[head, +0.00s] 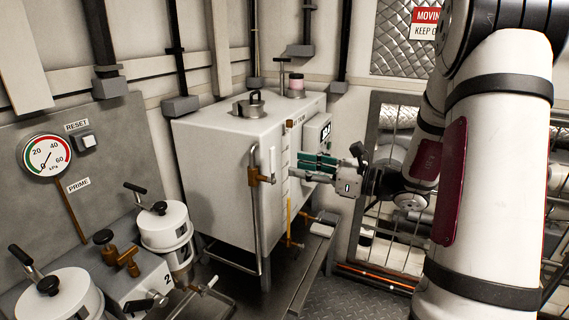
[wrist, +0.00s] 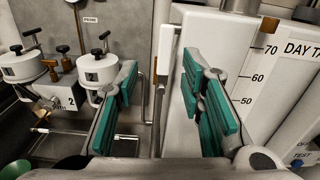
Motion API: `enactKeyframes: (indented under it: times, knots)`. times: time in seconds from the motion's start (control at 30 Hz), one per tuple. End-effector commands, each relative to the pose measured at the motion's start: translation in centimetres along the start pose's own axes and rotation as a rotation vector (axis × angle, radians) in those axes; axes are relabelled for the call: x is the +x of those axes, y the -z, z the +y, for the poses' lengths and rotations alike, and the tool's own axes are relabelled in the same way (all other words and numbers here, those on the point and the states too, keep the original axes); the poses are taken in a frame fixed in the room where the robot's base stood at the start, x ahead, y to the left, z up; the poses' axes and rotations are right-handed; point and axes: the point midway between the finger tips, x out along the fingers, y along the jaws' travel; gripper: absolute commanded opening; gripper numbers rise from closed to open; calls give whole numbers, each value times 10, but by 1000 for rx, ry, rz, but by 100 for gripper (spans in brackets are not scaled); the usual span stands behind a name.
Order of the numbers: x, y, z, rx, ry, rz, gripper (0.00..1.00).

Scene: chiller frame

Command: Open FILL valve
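No label reading FILL is legible in either view, so I cannot tell for certain which valve it is. A brass valve (head: 258,177) sits on the vertical pipe (head: 257,225) at the front of the white day tank (head: 215,145). My gripper (head: 305,165) is beside the tank's level-scale side, to the right of that valve. In the wrist view, the two green-padded fingers (wrist: 160,80) are spread apart with nothing held between them. The pipe (wrist: 163,60) shows beyond the gap. Handle positions are too small to read.
Two white lidded canisters (head: 165,228) (head: 58,298) with black-tipped handles stand at the left, with brass fittings (head: 120,252) between them. A pressure gauge (head: 47,154) is on the wall panel. A grey control box (head: 316,132) is on the tank. A mesh gate (head: 385,235) stands behind my arm.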

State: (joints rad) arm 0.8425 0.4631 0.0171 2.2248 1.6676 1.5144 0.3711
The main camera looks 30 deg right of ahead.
Motion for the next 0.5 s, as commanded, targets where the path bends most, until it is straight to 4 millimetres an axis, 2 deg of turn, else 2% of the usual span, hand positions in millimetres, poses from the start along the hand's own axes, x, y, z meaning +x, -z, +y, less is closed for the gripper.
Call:
enactKeyframes:
  times: [0.03, 0.2, 0.5]
  knots:
    - [-9, 0, -1, 0, 3, 0, 36]
    - [-27, 0, 0, -1, 1, 0, 36]
    - [-33, 0, 1, -1, -2, 0, 36]
